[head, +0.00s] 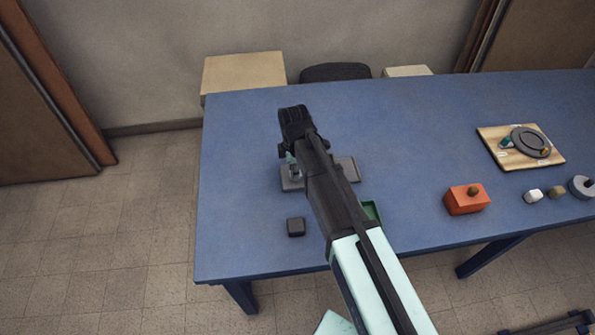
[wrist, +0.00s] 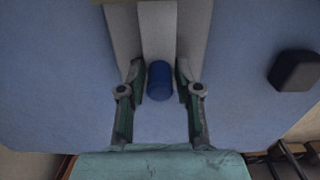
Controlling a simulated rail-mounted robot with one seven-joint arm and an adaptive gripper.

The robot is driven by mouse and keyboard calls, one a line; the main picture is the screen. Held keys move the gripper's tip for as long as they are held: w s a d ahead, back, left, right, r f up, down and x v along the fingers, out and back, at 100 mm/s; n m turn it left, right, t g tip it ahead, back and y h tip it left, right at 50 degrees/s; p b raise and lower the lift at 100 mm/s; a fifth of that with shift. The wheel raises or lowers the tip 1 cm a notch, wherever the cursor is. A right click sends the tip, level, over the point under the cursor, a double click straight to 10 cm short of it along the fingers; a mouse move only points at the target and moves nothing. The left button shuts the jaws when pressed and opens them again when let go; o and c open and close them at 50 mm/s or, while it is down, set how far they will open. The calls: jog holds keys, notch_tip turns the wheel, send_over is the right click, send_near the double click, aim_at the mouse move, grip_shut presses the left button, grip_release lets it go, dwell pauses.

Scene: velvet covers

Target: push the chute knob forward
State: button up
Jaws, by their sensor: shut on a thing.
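The chute is a grey slab with a paler central channel; in the head view its grey base (head: 348,168) shows on the blue table, partly hidden under my arm. In the wrist view the chute (wrist: 157,30) runs away toward the top. The chute knob (wrist: 159,82) is a blue upright cylinder at the near end of the channel. My gripper (wrist: 160,72) has a finger on each side of the knob and is shut on it. In the head view my gripper (head: 293,168) is low over the chute's left part, and the knob is hidden there.
A dark block (head: 296,227) stands near the chute; it also shows in the wrist view (wrist: 295,71). A green tray (head: 371,210) is partly behind my arm. A red box (head: 467,200) and a wooden board (head: 497,147) with a dark disc are at right.

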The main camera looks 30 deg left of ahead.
jog(key=shift+w+d+f, duration=0.1)
jog(key=shift+w+d, duration=0.7)
jog(key=shift+d, duration=0.2)
jog(key=shift+w+d, duration=0.75)
jog(key=shift+d, duration=0.2)
jog(key=o, duration=1.6)
jog(key=shift+r+p, duration=2.4)
jog(key=shift+r, duration=1.2)
jog(key=shift+w, duration=0.15)
